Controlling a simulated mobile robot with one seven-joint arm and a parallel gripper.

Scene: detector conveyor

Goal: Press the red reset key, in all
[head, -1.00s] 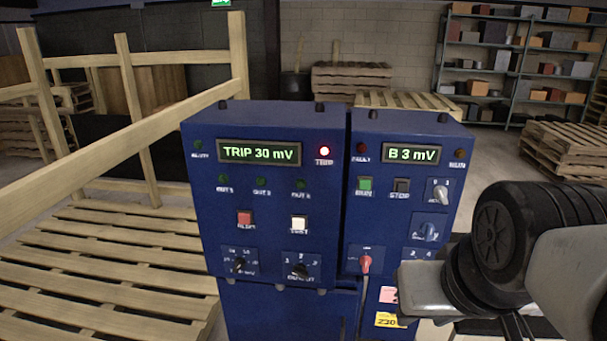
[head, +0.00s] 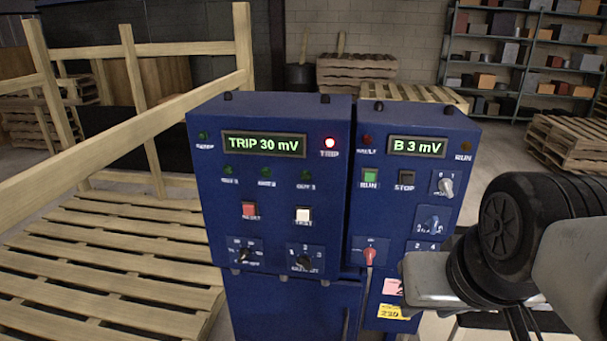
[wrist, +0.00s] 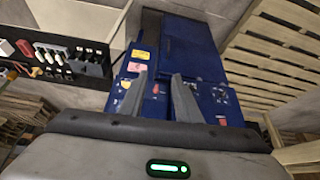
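The display (head: 263,145) above reads "TRIP 30 mV", and the trip lamp (head: 330,143) glows red. Nothing touches the key in the head view. My gripper (wrist: 160,77) shows in the wrist view with its two fingers apart and nothing between them. The blue cabinets lie beyond the fingers there, tilted in the picture. My arm is at the right of the head view, apart from the key.
The right blue cabinet (head: 440,270) has a display reading "B 3 mV", a green run key (head: 370,178), a dark stop key (head: 406,179) and a red knob (head: 370,254). A wooden pallet (head: 110,255) with a railing stands at left. Shelves (head: 520,60) stand at back right.

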